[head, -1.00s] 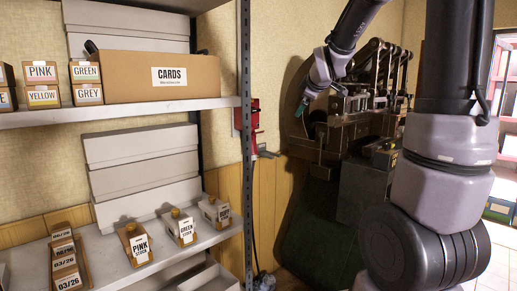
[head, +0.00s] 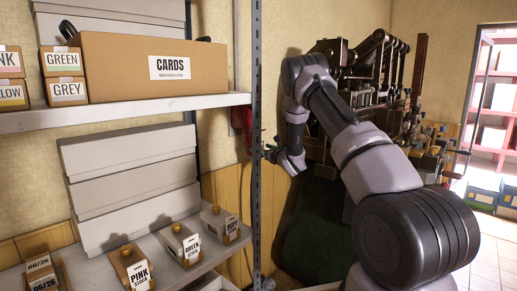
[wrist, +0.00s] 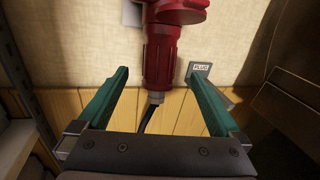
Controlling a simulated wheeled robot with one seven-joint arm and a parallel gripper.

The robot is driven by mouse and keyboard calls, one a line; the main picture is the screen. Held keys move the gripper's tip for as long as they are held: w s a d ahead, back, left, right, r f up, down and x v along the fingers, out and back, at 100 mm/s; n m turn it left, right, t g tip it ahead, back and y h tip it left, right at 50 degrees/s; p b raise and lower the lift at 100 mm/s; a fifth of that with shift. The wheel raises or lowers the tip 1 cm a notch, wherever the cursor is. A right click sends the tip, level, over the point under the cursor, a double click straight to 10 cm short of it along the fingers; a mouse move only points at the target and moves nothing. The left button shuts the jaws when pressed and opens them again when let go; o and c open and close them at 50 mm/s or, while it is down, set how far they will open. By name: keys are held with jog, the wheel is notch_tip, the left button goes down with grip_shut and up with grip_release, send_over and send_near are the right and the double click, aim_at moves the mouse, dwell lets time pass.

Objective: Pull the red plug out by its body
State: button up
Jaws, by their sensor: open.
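The red plug (wrist: 160,58) hangs down from a red socket (wrist: 178,12) on the wall in the wrist view. A grey collar (wrist: 156,97) and a black cable (wrist: 147,120) come out of its lower end. My gripper (wrist: 157,72) is open and empty. Its green fingers appear on either side of the plug body, with a gap on both sides; whether the tips reach its depth I cannot tell. In the head view my gripper (head: 268,148) is by the shelf post, below the red fitting (head: 238,118), which the post partly hides.
A dark machine (head: 385,70) stands behind my arm.

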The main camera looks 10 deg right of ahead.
aim_at(250, 143)
jog(key=x, duration=1)
jog(key=shift+w+a, duration=0.2)
jog(key=shift+w, duration=0.15)
grip_shut()
jog(key=shift+s+d+f, duration=0.1)
jog(key=shift+s+f, duration=0.1)
jog(key=shift+f, duration=0.5)
jog(key=shift+s+d+f, duration=0.15)
jog(key=shift+f, duration=0.55)
